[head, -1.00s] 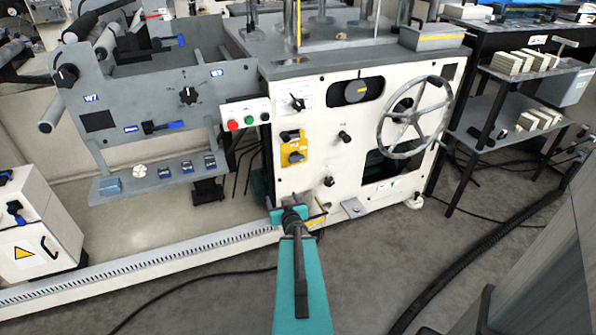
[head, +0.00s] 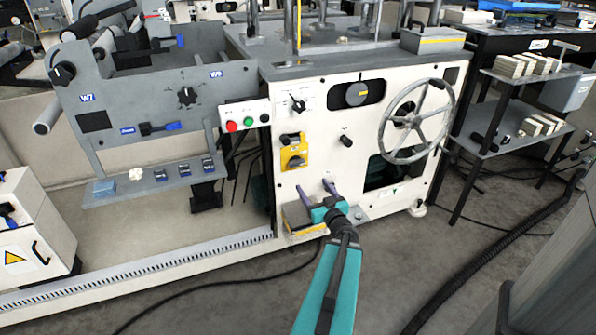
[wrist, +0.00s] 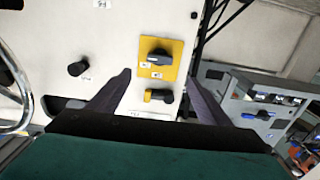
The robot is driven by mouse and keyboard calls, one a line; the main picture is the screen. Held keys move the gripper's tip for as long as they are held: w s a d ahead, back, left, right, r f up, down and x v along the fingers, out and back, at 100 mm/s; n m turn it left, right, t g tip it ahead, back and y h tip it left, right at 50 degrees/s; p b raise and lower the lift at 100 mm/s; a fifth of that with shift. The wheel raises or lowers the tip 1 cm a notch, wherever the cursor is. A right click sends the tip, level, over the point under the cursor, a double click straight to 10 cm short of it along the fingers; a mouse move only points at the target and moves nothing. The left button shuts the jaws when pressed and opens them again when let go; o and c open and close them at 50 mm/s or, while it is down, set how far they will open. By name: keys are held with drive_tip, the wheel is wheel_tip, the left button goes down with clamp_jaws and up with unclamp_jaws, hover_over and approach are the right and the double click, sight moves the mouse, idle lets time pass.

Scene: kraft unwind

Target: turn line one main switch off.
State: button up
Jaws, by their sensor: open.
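A yellow plate (head: 300,149) with a black rotary handle (head: 296,161) is on the white machine front in the head view. A black-and-yellow rotary switch (head: 290,138) sits at the plate's top. In the wrist view, which looks upside down to the head view, the plate (wrist: 174,69), its black handle (wrist: 155,57) and the black-and-yellow switch (wrist: 158,96) show between my fingers. The labels are too small to read, so I cannot tell which switch is line one. My gripper (head: 316,188) is open and empty, below the plate and apart from the switches.
A handwheel (head: 416,120) stands out at the right of the panel. A black knob (head: 346,141) is right of the plate. A red button (head: 232,126) and a green button (head: 248,121) are on a box to the left. Grey floor (head: 410,240) is clear in front.

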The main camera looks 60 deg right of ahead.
sight(298, 165)
drive_tip(key=shift+b+x, duration=1.1)
drive_tip(key=shift+x, duration=5.85)
